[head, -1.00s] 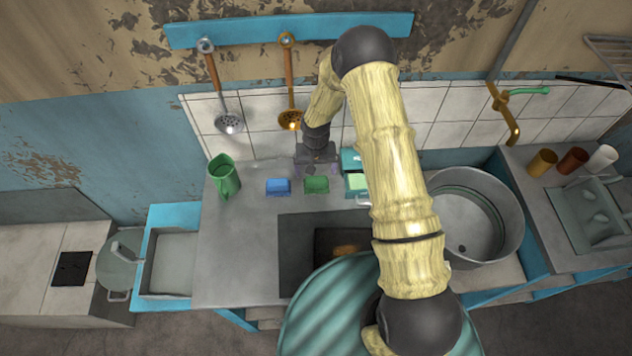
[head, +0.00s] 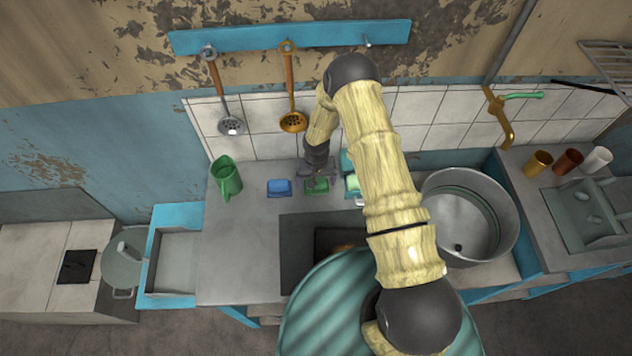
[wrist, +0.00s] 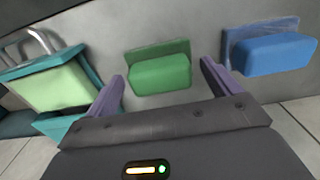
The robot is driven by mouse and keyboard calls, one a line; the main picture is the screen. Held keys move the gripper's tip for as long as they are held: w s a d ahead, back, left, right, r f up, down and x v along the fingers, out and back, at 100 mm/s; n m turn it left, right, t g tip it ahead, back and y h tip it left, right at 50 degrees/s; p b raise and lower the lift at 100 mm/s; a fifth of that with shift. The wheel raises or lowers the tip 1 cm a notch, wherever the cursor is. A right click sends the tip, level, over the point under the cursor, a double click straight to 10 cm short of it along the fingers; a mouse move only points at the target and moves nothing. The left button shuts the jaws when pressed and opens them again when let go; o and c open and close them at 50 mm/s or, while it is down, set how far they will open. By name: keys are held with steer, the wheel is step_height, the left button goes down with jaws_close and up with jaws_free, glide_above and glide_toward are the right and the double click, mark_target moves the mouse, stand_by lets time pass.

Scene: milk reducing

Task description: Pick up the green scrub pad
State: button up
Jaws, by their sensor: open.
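The green scrub pad (head: 317,185) lies on the grey counter (head: 245,245), and it also shows in the wrist view (wrist: 160,72) as a green block on a thin, darker green layer. My gripper (head: 317,175) is over the pad in the head view and hides part of it. In the wrist view my gripper (wrist: 162,80) is open, with one purple finger on each side of the pad. Both fingers appear apart from the pad. I cannot tell the exact height between them.
A blue pad (wrist: 272,54) lies beside the green one. On its other side is a teal box with a pale green block (wrist: 55,88). A green pitcher (head: 226,178) stands left on the counter. A large metal pot (head: 465,218) stands right.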

steer(key=shift+f, duration=0.35)
steer(key=c, duration=0.8)
steer(key=shift+r, duration=0.15)
step_height(320, 180, up, 10)
steer(key=b, duration=0.3)
steer(key=shift+b, duration=0.3)
